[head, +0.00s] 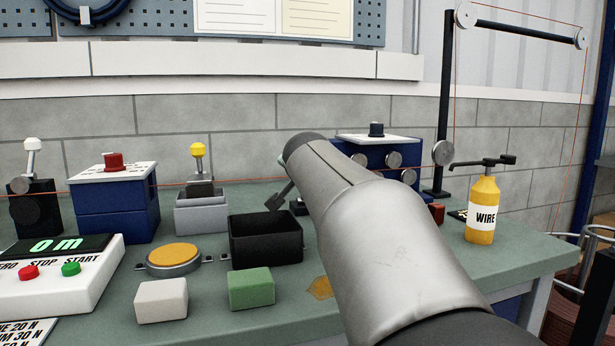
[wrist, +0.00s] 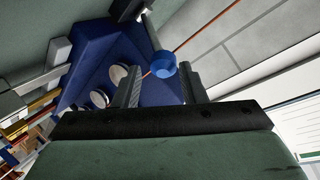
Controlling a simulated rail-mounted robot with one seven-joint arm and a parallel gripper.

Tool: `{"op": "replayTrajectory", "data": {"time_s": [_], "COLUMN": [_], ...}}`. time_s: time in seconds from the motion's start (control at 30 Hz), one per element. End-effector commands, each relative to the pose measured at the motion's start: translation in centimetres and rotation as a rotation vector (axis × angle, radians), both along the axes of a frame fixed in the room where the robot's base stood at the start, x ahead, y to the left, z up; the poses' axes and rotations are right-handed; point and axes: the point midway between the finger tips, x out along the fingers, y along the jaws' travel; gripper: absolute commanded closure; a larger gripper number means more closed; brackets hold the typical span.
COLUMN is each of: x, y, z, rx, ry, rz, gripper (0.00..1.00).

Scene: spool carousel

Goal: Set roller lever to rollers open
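The roller unit is a blue block (head: 363,152) with a pale top plate, a dark knob and round metal rollers (head: 393,160), partly hidden behind my arm in the head view. The wrist view shows its blue body (wrist: 95,50) and two rollers (wrist: 118,74). A blue round knob (wrist: 163,64), seemingly the roller lever's end, stands beside the body. My gripper (wrist: 160,76) is open, one finger on each side of the knob in the picture. I cannot tell whether either finger touches it. The lever's setting is unclear, and my arm hides most of the gripper in the head view.
A black open bin (head: 266,240), a grey box with a yellow-knobbed lever (head: 200,215) and a blue box with a red knob (head: 115,205) stand left of my arm. A yellow WIRE bottle (head: 482,210) stands right. A thin orange wire (wrist: 195,32) runs close by the knob.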

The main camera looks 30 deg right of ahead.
Motion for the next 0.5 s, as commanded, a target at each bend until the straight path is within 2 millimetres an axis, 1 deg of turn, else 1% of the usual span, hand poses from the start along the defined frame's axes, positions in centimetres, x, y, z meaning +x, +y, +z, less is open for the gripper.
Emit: {"op": "replayTrajectory", "data": {"time_s": [0.03, 0.1, 0.23, 0.33, 0.5], "x": [-0.8, -1.8, -3.1, -3.7, -3.9], "y": [0.5, 1.2, 2.1, 2.5, 2.7], "z": [0.5, 0.9, 1.4, 1.5, 1.6], "rx": [-0.001, 0.001, 0.000, 0.001, 0.001], "ry": [-0.002, -0.001, 0.002, 0.003, 0.003], "rz": [0.001, 0.000, 0.000, 0.000, 0.001], "gripper": [0.62, 0.62, 0.62, 0.62, 0.62]}}
